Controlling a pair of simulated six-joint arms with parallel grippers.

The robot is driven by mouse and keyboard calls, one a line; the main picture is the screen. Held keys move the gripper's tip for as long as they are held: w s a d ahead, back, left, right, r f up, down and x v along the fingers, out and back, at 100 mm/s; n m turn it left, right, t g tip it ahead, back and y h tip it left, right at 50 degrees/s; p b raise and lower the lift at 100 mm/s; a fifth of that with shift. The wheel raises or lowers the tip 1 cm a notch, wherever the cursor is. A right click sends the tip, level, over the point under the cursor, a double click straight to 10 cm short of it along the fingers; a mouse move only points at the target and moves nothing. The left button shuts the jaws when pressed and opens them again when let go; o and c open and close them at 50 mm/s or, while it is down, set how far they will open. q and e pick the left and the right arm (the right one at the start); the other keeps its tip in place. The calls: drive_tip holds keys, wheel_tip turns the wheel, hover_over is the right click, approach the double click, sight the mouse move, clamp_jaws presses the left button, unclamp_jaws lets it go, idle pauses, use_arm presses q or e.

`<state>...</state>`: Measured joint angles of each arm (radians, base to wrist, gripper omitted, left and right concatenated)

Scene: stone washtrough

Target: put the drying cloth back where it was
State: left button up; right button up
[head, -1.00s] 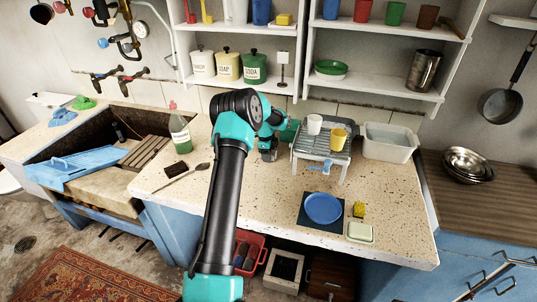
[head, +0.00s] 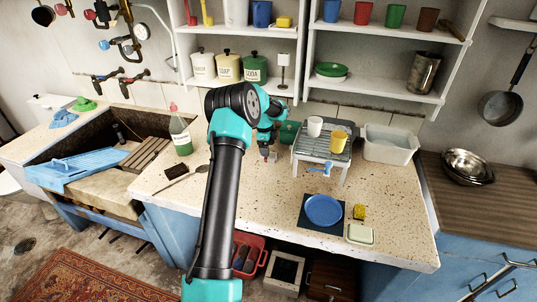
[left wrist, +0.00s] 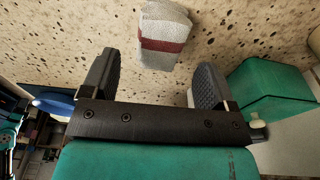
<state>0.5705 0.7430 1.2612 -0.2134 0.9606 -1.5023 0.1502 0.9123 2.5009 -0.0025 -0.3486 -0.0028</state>
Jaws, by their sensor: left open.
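A folded pale grey cloth with a dark red band (left wrist: 165,36) lies on the speckled counter in the left wrist view. My left gripper (left wrist: 154,78) is open and empty, its two fingers spread on either side of the line to the cloth, which is just beyond the fingertips and apart from them. In the head view the left gripper (head: 266,143) hangs over the counter left of the grey rack, partly hidden by my own arm. A small pale and reddish patch of the cloth (head: 270,157) shows below it. My right gripper is not in view.
A green box (left wrist: 265,88) stands close to the right finger in the wrist view. The grey rack (head: 322,150) holds a white cup (head: 314,126) and a yellow cup (head: 338,141). A blue plate (head: 323,210) lies on a dark mat. The counter's front middle is clear.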

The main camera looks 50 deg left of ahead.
use_arm(q)
wheel_tip(320, 180, up, 7)
drive_tip(key=shift+s+a, duration=0.2)
drive_tip(key=shift+a, duration=0.15)
idle(0.5)
